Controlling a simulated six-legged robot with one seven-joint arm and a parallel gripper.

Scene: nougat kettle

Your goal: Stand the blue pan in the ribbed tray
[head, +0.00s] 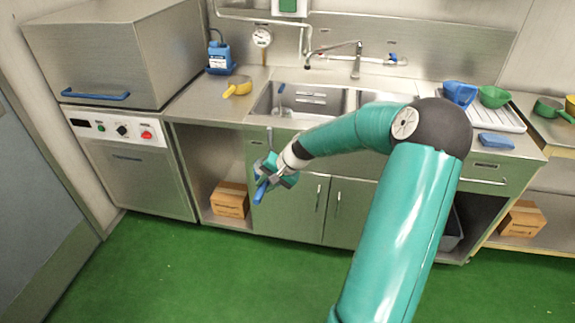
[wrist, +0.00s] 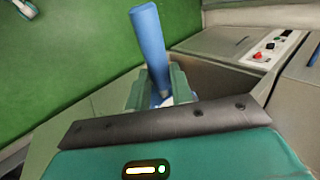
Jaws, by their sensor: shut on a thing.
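My gripper (head: 271,178) is in front of the sink cabinet, well left of the ribbed tray (head: 513,124). It is shut on a blue handle (head: 261,191), which sticks out down and left past the fingers. In the wrist view the blue handle (wrist: 148,40) rises from between the fingers (wrist: 158,92). No bowl shows on it, so what it belongs to cannot be told. A blue pan-shaped vessel (head: 459,92) is tilted at the back of the white ribbed tray, beside a green one (head: 494,96).
A blue sponge-like block (head: 496,140) lies before the tray. Cardboard boxes (head: 230,200) sit on low shelves. The green floor (head: 180,270) in front is clear.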

